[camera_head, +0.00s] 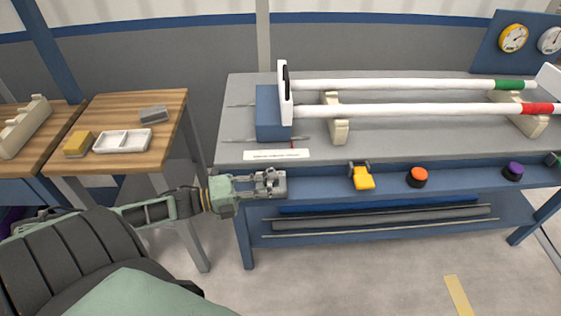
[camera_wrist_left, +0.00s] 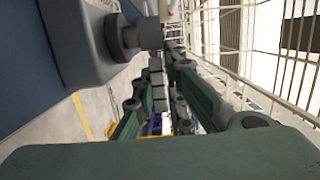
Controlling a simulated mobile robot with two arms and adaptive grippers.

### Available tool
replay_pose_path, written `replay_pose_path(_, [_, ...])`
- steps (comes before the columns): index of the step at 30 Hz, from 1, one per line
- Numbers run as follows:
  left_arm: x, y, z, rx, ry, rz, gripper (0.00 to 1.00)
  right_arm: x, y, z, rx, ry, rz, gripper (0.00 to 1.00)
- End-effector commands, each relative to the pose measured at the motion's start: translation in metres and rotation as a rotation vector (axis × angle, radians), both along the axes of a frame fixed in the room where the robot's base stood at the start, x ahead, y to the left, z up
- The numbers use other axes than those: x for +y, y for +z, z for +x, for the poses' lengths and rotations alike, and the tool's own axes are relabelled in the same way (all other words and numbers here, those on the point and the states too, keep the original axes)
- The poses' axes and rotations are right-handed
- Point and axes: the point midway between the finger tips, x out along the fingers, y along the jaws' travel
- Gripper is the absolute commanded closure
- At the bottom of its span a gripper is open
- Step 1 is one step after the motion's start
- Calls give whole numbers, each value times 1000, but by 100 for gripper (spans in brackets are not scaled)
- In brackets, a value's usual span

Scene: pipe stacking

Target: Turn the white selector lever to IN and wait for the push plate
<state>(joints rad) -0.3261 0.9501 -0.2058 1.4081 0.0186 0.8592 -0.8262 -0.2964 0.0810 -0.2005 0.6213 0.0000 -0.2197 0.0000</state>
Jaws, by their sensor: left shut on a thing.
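My left gripper (camera_head: 270,183) is at the left end of the blue front rail, shut on what appears to be the white selector lever. The lever is mostly hidden by the fingers in the head view, and its setting cannot be read. In the left wrist view, the green fingers reach a grey hub (camera_wrist_left: 122,38) on the blue rail.
Cream supports (camera_head: 336,120) carry the pipes. A wooden table (camera_head: 165,112) with a white tray (camera_head: 122,141) stands left. Two gauges (camera_head: 513,38) are at back right.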

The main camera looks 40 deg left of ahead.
Motion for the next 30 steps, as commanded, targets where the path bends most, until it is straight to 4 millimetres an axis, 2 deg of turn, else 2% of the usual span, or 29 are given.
replay_pose_path(1, [2,-10,-3,17,-16,3,100,-3,-7,2,-3,0,-3,60])
replay_pose_path(12, [5,-7,-6,19,-84,0,100,-5,-16,0,0,-1,-6,60])
replay_pose_path(22, [4,-8,-6,20,-85,-1,100,5,-16,-5,6,-2,6,60])
replay_pose_path(23, [4,-8,-6,20,-85,-1,87,6,-16,-5,7,-2,7,60])
replay_pose_path(24, [4,-7,-6,20,-85,-1,84,7,-16,-5,7,-2,8,60])
replay_pose_path(30, [4,-5,-5,14,-85,0,82,7,-16,-5,7,-1,8,60])
